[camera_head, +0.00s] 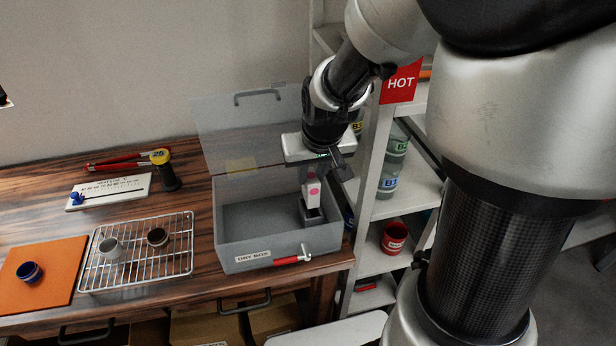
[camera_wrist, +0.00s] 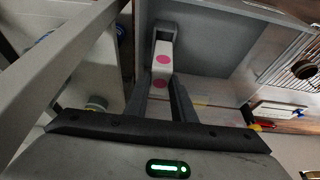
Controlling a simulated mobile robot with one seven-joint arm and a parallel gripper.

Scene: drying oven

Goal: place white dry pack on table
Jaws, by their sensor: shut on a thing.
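The white dry pack (camera_head: 312,201), marked with pink dots, is upright at the right end of the open grey dry box (camera_head: 232,254). My gripper (camera_head: 312,178) reaches down over the box from above and is shut on the pack. In the wrist view the pack (camera_wrist: 162,72) shows between the two dark fingers of my gripper (camera_wrist: 161,84). Its far end is at a small grey holder (camera_head: 312,221) inside the box; I cannot tell whether it still sits in it. The wooden table (camera_head: 150,207) carries the box.
The box's clear lid (camera_head: 222,118) stands open behind. A white shelf (camera_head: 376,215) stands close on the right.

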